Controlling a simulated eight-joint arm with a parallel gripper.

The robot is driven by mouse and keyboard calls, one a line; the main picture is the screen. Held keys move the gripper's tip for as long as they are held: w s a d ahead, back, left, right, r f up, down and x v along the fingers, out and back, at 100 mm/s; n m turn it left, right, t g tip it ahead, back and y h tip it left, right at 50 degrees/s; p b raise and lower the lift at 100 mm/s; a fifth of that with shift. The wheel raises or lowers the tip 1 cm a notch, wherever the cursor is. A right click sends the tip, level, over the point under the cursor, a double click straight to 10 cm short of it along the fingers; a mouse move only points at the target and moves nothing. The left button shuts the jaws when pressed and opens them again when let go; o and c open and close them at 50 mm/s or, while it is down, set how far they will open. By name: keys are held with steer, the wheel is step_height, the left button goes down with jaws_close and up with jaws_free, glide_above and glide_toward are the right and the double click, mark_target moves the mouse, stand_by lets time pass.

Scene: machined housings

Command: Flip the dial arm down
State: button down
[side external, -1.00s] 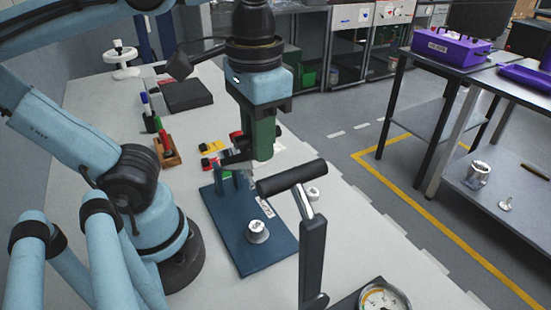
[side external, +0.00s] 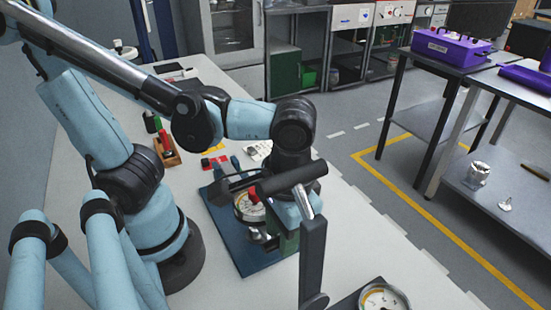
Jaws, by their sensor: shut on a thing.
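The dial fixture has a dark blue base plate (side external: 230,252) on the bench. Its dial (side external: 247,209), with a pale round face and a red mark, shows above the plate, and its dark arm (side external: 234,184) lies low over the plate. My gripper (side external: 264,236) is low over the plate, tilted, its fingers beside the dial. It is shut on the dial arm, as far as I can tell; the contact is partly hidden. The silver puck on the plate is mostly hidden behind the dial and fingers.
A second gauge (side external: 383,299) is at the bottom. A wooden pen holder (side external: 167,153) and coloured blocks (side external: 215,160) lie behind the plate. The right bench edge is clear.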

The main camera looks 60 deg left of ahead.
steer(key=shift+s+d+f+h, duration=0.1)
steer(key=shift+d+f+h, duration=0.15)
steer(key=shift+f, duration=0.4)
steer(key=shift+s+d+f+h, duration=0.15)
steer(key=shift+d+f, duration=0.1)
steer(key=shift+f, duration=0.4)
steer(key=c, duration=0.7)
jaws_free()
steer(key=shift+w, duration=0.1)
steer(key=shift+a, duration=0.1)
steer(key=shift+w+r, duration=0.15)
steer(key=shift+r, duration=2.05)
steer(key=shift+w+r, duration=0.15)
steer(key=shift+r, duration=2.05)
